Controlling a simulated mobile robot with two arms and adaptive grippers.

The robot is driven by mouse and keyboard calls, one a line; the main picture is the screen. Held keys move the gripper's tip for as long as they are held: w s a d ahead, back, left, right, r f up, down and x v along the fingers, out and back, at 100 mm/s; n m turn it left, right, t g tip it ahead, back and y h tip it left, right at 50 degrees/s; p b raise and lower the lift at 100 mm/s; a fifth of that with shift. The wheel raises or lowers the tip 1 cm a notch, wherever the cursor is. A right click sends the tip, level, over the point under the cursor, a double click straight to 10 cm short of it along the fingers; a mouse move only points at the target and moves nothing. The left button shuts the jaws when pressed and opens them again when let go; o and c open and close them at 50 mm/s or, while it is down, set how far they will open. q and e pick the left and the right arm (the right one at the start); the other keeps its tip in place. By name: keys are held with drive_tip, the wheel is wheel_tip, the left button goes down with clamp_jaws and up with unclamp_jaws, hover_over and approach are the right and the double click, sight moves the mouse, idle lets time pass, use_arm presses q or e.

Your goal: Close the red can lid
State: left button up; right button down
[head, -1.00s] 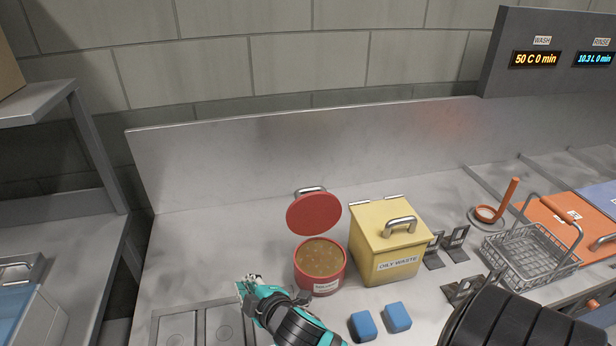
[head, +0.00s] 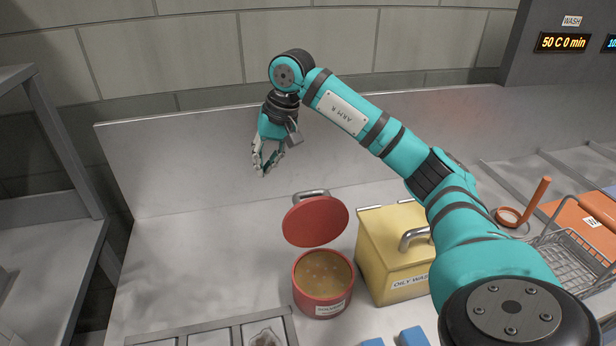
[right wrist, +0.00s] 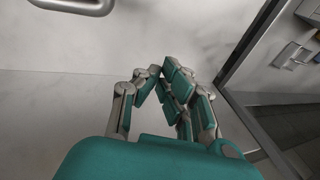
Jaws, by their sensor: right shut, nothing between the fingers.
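The red can (head: 323,299) stands upright on the steel counter, its round mouth open and showing a brownish content. Its red lid (head: 315,221) is tilted up behind the mouth, with a metal handle (head: 311,193) at its far edge. My right gripper (head: 264,170) hangs fingers down above and behind the lid, a little to its left, in front of the steel backsplash. It is shut and empty, apart from the lid. In the right wrist view its fingers (right wrist: 160,75) come together over bare counter, and a metal handle shows at the top left. My left gripper is not in view.
A yellow oily-waste box (head: 388,262) with a handled lid stands close to the right of the can. Blue blocks (head: 413,337) lie in front of it. A wire basket (head: 572,262) is further right.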

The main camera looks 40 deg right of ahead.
drive_tip(key=s+d+r+g+h, duration=0.1)
drive_tip(key=s+d+r+h, duration=0.2)
drive_tip(key=d, duration=0.6)
use_arm(q)
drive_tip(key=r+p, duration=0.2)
drive_tip(key=p, duration=0.1)
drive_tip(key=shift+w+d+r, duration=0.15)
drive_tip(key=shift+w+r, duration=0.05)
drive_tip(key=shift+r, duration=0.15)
use_arm(e)
wheel_tip(320, 180, down, 9)
drive_tip(key=s, duration=0.2)
drive_tip(key=shift+a+r, duration=0.15)
drive_tip(key=shift+a, duration=0.3)
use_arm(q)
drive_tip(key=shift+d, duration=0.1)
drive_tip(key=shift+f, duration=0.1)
